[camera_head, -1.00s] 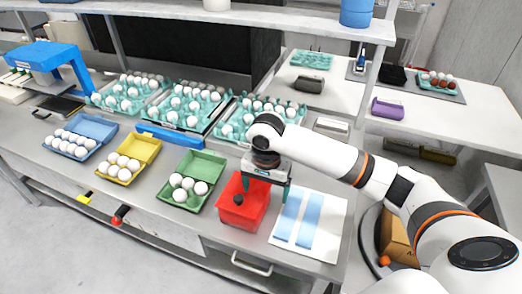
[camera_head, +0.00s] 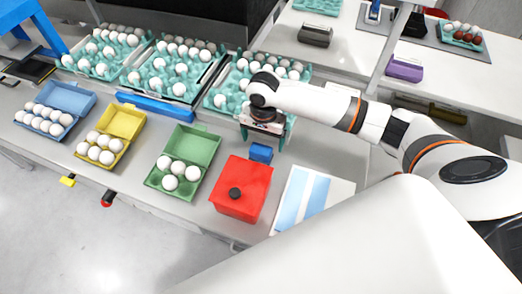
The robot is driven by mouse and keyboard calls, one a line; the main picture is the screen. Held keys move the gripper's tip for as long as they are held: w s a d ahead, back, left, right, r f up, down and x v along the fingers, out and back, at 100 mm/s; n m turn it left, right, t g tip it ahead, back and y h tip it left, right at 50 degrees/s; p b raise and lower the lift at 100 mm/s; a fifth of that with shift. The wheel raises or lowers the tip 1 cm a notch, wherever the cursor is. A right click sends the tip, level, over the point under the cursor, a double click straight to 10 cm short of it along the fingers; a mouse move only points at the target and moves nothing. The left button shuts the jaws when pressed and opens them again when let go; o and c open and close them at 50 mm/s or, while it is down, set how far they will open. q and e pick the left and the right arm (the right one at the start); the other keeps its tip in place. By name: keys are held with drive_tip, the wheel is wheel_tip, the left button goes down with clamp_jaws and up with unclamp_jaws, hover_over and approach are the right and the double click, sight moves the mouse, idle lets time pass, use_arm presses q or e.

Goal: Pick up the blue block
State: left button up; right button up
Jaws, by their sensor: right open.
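A small blue block (camera_head: 260,153) stands on the table just behind the right part of the red box (camera_head: 243,187). My right gripper (camera_head: 264,141) is open, fingers pointing down, just above and behind the blue block. I see nothing held between its fingers, and the block seems to be apart from them. The exact height gap cannot be told. A long flat blue bar (camera_head: 153,107) lies further left, in front of the egg trays. My left gripper is not in view.
Blue, yellow and green (camera_head: 183,165) egg cartons stand open with eggs to the left. Teal egg trays (camera_head: 215,100) line the back, close to my right gripper. A white sheet with pale blue strips (camera_head: 310,200) lies right of the red box.

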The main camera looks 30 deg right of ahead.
sight(261, 149)
drive_tip(key=shift+w+f, duration=0.1)
drive_tip(key=shift+f, duration=0.2)
drive_tip(key=f, duration=0.1)
drive_tip(key=f+p, duration=0.1)
drive_tip(key=f, duration=0.2)
drive_tip(key=shift+a+f, duration=0.15)
drive_tip(key=shift+a, duration=0.2)
drive_tip(key=shift+f, duration=0.25)
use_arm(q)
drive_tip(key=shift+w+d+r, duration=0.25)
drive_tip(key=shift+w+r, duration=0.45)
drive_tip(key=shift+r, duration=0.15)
use_arm(e)
drive_tip(key=shift+c, duration=0.7)
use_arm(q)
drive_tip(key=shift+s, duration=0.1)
use_arm(e)
drive_tip(key=c, duration=0.9)
drive_tip(key=shift+c, duration=0.3)
